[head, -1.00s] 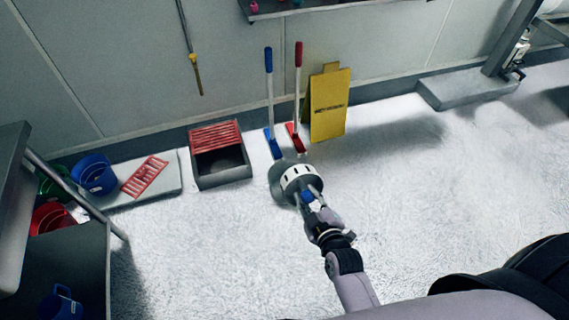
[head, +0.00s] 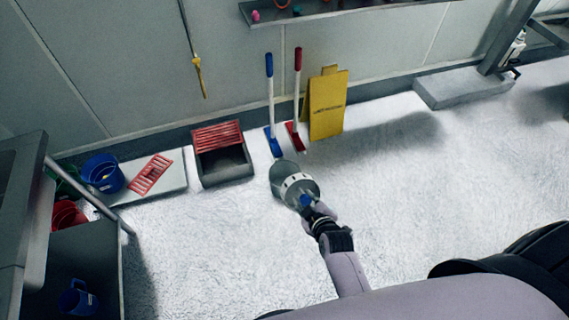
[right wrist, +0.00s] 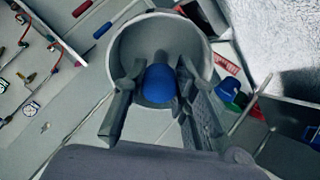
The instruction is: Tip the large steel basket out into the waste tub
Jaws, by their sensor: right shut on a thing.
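My right gripper (head: 308,205) is shut on the blue grip of the large steel basket (head: 284,178), a round grey vessel with a pale slotted band. It is held out over the floor and looks tilted. The right wrist view shows the round basket (right wrist: 123,50) beyond the fingers, with the blue grip (right wrist: 159,84) between them. Its contents cannot be made out. An open dark grey box (head: 225,168) with a red grate stands left of the basket, apart from it. I cannot tell whether this is the waste tub. My left gripper is not in view.
Blue (head: 103,173) and red (head: 67,214) buckets stand at the left by a steel table (head: 20,210). A red grate (head: 150,174) lies on a low slab. Two long-handled tools and a yellow sign (head: 326,104) stand by the wall. The middle floor is clear.

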